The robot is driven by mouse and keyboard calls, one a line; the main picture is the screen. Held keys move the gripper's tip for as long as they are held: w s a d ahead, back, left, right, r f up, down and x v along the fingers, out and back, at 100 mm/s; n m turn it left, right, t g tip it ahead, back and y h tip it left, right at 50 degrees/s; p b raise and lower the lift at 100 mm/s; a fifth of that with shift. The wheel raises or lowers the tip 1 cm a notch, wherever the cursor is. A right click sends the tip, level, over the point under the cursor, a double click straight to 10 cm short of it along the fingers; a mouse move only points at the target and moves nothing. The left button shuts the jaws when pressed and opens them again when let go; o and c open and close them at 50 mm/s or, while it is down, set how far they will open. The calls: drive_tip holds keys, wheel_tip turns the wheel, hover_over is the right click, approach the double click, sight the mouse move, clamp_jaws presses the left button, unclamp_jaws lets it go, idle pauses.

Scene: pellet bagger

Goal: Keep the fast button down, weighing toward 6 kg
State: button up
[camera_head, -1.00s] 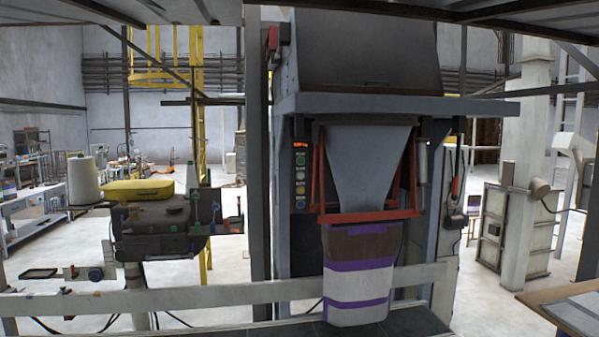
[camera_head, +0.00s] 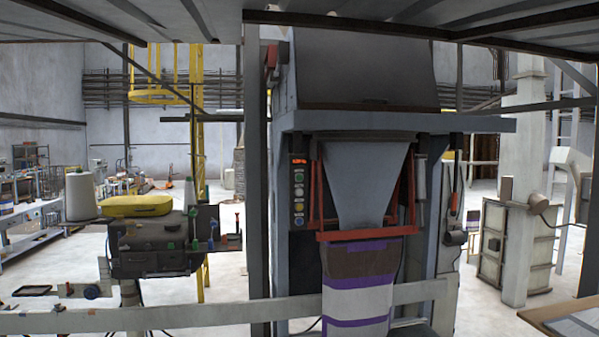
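The bagging machine (camera_head: 366,70) stands in the middle, with a grey tapered spout (camera_head: 366,175) under its hopper. A narrow button panel (camera_head: 299,236) is on its left post, with a green button (camera_head: 299,177) and several pale and yellow ones below it. I cannot tell which is the fast button, or whether any is down. A lit red display (camera_head: 299,161) sits above the buttons; its digits are too small to read. A brown, white and purple bag (camera_head: 360,264) hangs under the red clamp frame (camera_head: 367,233); its bottom is cut off. My gripper is not in view.
A pale rail (camera_head: 200,315) crosses in front of the machine. A dark sewing head with a yellow cover (camera_head: 136,206) and a thread cone (camera_head: 80,196) stands at left. A wooden-edged table (camera_head: 545,315) is at lower right. Open floor lies behind.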

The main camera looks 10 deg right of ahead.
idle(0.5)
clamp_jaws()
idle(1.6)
